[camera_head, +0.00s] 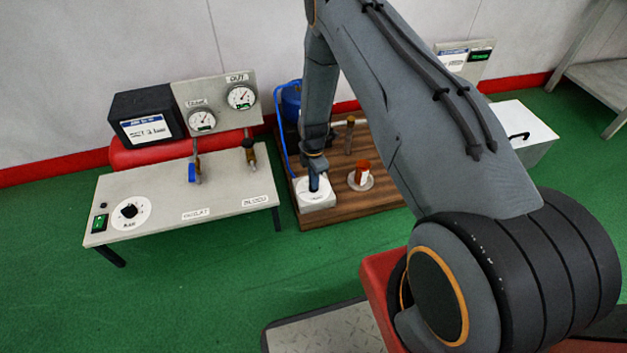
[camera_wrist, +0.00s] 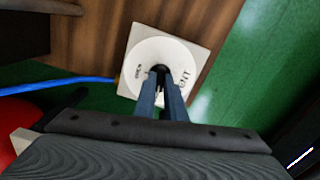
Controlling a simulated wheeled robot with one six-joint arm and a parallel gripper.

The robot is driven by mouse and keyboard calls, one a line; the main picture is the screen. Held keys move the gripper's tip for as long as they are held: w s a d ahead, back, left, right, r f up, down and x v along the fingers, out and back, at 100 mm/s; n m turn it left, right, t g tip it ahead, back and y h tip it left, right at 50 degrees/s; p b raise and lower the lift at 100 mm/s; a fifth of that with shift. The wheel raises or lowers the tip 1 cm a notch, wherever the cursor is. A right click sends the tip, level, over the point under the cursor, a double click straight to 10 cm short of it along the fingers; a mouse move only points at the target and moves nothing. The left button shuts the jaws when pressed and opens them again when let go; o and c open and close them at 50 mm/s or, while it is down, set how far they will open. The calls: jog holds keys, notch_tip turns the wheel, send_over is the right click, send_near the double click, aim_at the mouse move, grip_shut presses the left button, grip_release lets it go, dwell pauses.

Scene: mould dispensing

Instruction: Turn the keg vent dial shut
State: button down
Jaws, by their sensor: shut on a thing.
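The keg vent dial (camera_head: 312,189) is a white round plate on a square pale box at the front left corner of the wooden board. In the wrist view the dial (camera_wrist: 146,54) shows letters at its rim, partly readable as "NT" on the right, and a dark knob in its middle. My gripper (camera_head: 314,184) points down onto the dial from above. In the wrist view its two fingers (camera_wrist: 162,82) are shut on the dark knob. The fingers hide part of the knob and the dial's lower face, so I cannot tell the knob's setting.
A wooden board (camera_head: 335,213) holds the dial, a blue keg (camera_head: 291,101) and an orange-and-white cup (camera_head: 362,172) on a round plate. A blue hose (camera_head: 280,135) runs beside the dial. A grey bench (camera_head: 150,191) with gauges and valves stands left. Green floor lies in front.

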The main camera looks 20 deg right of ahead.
jog(key=c, duration=1.8)
grip_release()
jog(key=shift+r+p, duration=1.2)
jog(key=shift+r, duration=2.7)
